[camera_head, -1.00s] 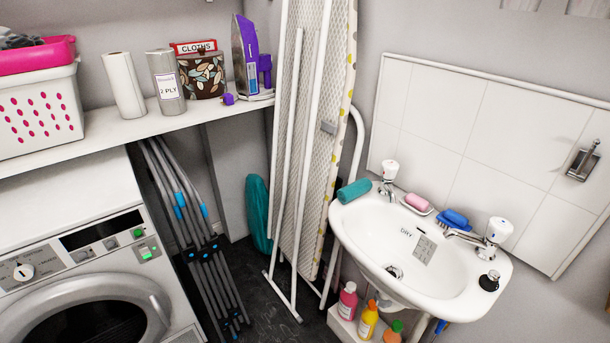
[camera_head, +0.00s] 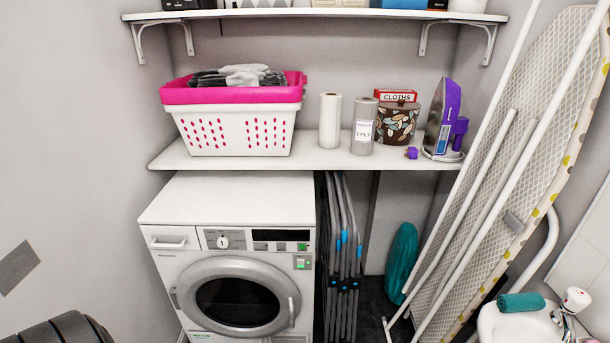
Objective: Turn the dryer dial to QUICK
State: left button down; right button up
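The white dryer (camera_head: 160,268) stands below a shelf at the left of centre, with its round grey-rimmed door (camera_head: 238,302) shut. Its dial (camera_head: 223,242) is a small white knob on the grey panel at the top front, left of a dark display (camera_head: 280,235). The dial's markings are too small to read. A green lit button (camera_head: 302,247) shows at the panel's right. Neither of my grippers is in view.
The shelf (camera_head: 310,158) above the dryer holds a pink and white laundry basket (camera_head: 235,130), paper rolls, a patterned tin and a purple iron (camera_head: 443,118). A folded airer (camera_head: 343,270) stands right beside the dryer. An ironing board (camera_head: 530,130) leans at the right, near a sink (camera_head: 520,322).

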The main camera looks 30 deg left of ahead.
aim_at(223, 242)
jog(key=u, duration=1.45)
